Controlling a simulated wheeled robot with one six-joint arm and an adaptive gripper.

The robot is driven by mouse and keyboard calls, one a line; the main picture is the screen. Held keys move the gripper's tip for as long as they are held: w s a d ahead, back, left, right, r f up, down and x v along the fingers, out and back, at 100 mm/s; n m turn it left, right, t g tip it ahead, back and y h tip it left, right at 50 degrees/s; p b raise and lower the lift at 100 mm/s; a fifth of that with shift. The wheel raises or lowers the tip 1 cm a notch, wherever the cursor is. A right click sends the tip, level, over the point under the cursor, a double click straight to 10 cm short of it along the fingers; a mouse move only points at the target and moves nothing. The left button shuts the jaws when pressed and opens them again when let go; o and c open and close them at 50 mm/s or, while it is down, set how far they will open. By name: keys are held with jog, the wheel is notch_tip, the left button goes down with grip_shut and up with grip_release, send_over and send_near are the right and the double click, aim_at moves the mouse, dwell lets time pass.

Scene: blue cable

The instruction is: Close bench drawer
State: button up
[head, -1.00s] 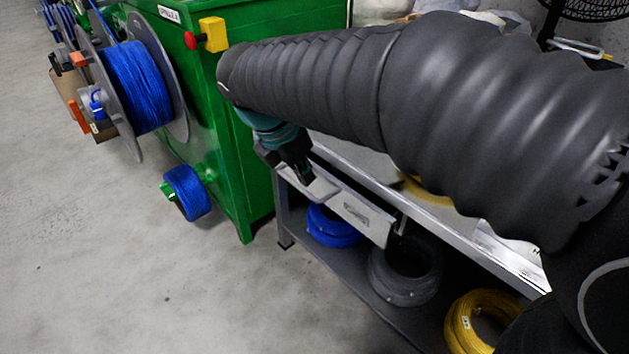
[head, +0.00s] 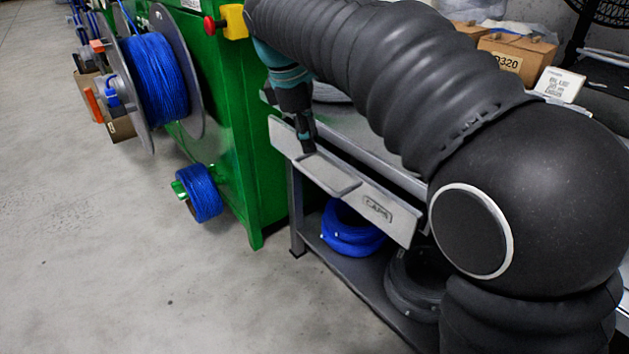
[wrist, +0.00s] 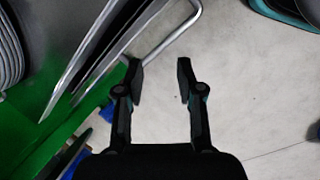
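The bench drawer has a light grey front (head: 375,190) with a label and a bar handle (head: 335,190). The front stands out from the bench edge, so the drawer looks partly open. In the wrist view the drawer front (wrist: 98,50) shows edge-on at upper left, and the handle (wrist: 185,28) runs up to the right from near the left fingertip. My gripper (wrist: 160,75) is open there with bare floor between its fingers. Whether the left finger touches the handle cannot be told.
The grey bench (head: 375,140) adjoins a green machine (head: 240,140) on its left. A blue cable coil (head: 350,235) and a dark coil (head: 408,285) lie on the lower shelf. A large blue spool (head: 155,80) stands at left. The floor (head: 120,260) in front is clear.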

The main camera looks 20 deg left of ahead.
aim_at(315, 177)
notch_tip(315, 177, up, 4)
jog(key=s+m, duration=0.1)
jog(key=m, duration=0.9)
jog(key=shift+g+y, duration=0.3)
jog(key=shift+g, duration=0.1)
jog(key=f+b, duration=0.1)
jog(key=f, duration=0.3)
jog(key=w+f+b, duration=0.1)
jog(key=f, duration=0.4)
jog(key=w+f+b, duration=0.1)
jog(key=f+b, duration=0.1)
jog(key=f, duration=0.2)
jog(key=shift+d+f, duration=0.15)
jog(key=shift+d, duration=0.15)
grip_shut()
